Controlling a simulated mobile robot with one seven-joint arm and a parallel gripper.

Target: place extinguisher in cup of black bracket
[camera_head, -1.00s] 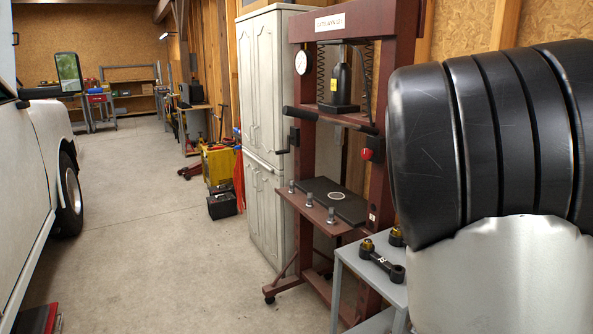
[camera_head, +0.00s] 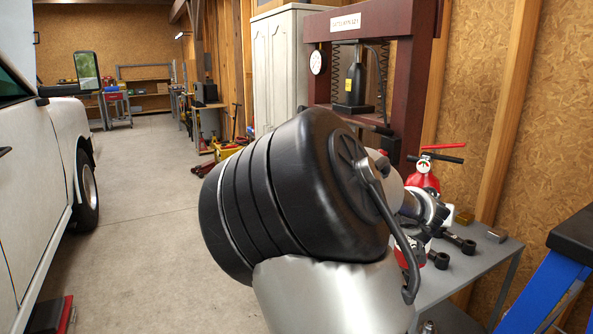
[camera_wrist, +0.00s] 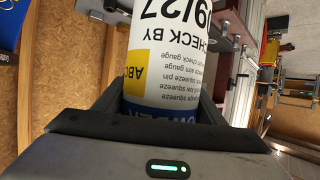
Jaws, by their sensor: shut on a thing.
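The red extinguisher (camera_head: 424,180) shows in the head view behind and right of my arm, with a gauge and a black and red handle on top. It stands roughly upright above the grey table, and my arm hides much of its body. My gripper (camera_head: 428,211) is at its side. In the wrist view, the extinguisher's white label (camera_wrist: 180,50) with upside-down print fills the space between the fingers, and my gripper (camera_wrist: 162,100) is shut on it. I cannot make out the black bracket or its cup in either view.
A grey table (camera_head: 478,262) holds several dark rod-like parts (camera_head: 458,241) below the extinguisher. A dark red press (camera_head: 411,70) stands behind. A blue-legged stand (camera_head: 543,290) is at the right. A white truck (camera_head: 40,170) lies left, with clear floor (camera_head: 150,215) between.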

